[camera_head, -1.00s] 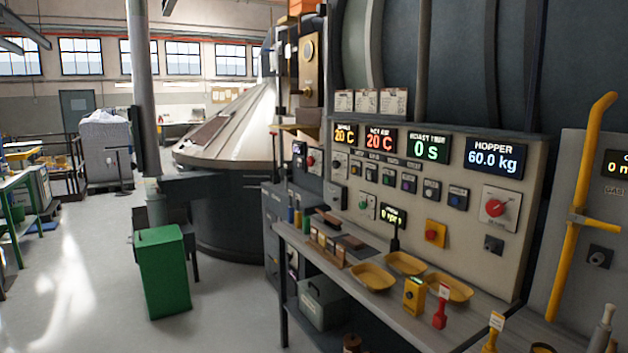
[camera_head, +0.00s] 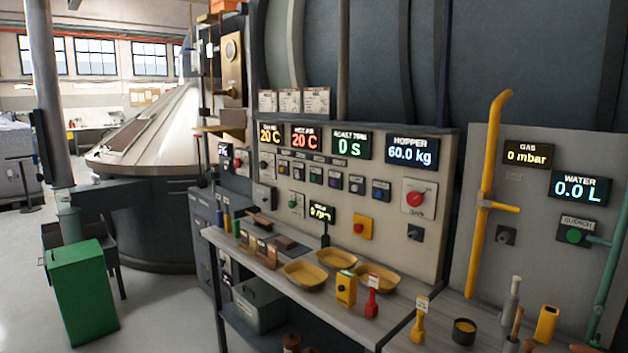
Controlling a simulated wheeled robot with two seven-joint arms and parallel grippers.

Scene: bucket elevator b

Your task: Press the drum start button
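The beige control panel (camera_head: 436,170) stands at the centre right of the head view. It carries a row of small coloured push buttons, including a green one (camera_head: 316,178) and a blue one (camera_head: 381,190). A lower box has a green button (camera_head: 294,204), beside a small display (camera_head: 322,213) whose text is too blurred to read fully. Button labels are too small to read, so I cannot tell which is the drum start button. Neither gripper is in view.
A grey workbench (camera_head: 325,307) runs below the panel with yellow trays (camera_head: 306,275), tagged red and yellow items and a dark cup (camera_head: 464,331). A green bin (camera_head: 82,290) stands at the left. A gas and water panel (camera_head: 520,225) with a yellow pipe is at the right.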

